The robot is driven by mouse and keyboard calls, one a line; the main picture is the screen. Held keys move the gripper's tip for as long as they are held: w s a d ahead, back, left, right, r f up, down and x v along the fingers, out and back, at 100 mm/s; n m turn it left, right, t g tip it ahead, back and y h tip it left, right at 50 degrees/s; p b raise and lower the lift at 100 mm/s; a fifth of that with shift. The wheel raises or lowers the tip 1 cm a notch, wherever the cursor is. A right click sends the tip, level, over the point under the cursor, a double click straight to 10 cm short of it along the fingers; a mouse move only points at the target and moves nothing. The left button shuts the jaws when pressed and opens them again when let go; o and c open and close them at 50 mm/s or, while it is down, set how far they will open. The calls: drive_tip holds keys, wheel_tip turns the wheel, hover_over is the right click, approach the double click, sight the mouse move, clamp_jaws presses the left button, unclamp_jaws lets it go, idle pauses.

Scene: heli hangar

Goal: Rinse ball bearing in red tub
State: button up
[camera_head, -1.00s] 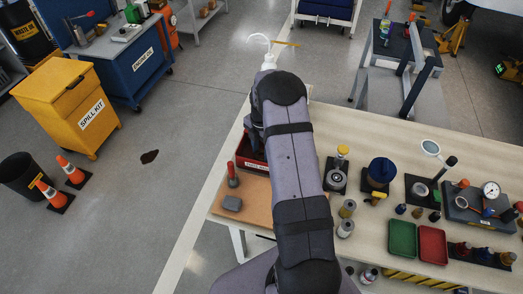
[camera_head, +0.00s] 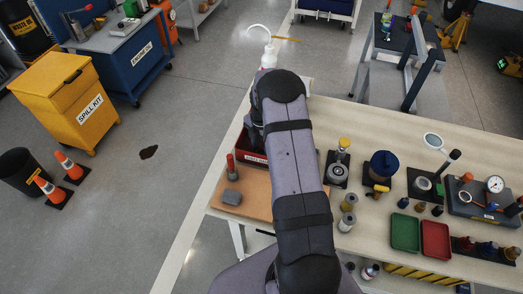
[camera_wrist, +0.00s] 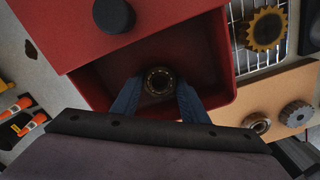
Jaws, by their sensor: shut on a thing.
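The red tub (camera_wrist: 222,108) lies under my gripper in the wrist view, its open inside dark. In the head view the red tub (camera_head: 245,148) stands on the table's left part, mostly hidden by my arm. My gripper (camera_wrist: 158,86) has its two blue fingers shut on the ball bearing (camera_wrist: 158,80), a small dark ring with a brassy inner row. The bearing is over or within the tub's opening; I cannot tell how deep. A red panel with a black knob (camera_wrist: 114,14) covers the upper left. The head view hides gripper and bearing.
A wire rack (camera_wrist: 240,58) with a brown gear (camera_wrist: 265,29) is right of the tub. A tan board (camera_wrist: 285,85) holds a ring and a grey gear.

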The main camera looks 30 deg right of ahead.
drive_tip(key=shift+s+d, duration=0.2)
drive_tip(key=shift+s, duration=0.05)
idle(0.5)
drive_tip(key=shift+w+a, duration=0.2)
drive_tip(key=shift+w, duration=0.05)
idle(0.5)
drive_tip(key=shift+r, duration=0.1)
idle(0.3)
wheel_tip(320, 180, up, 8)
drive_tip(key=p, duration=0.6)
drive_tip(key=shift+r, duration=0.2)
idle(0.4)
drive_tip(key=shift+r, duration=0.15)
idle(2.0)
wheel_tip(320, 180, up, 4)
drive_tip(key=p, duration=0.2)
drive_tip(key=shift+p, duration=0.3)
drive_tip(key=shift+a, duration=0.1)
idle(0.5)
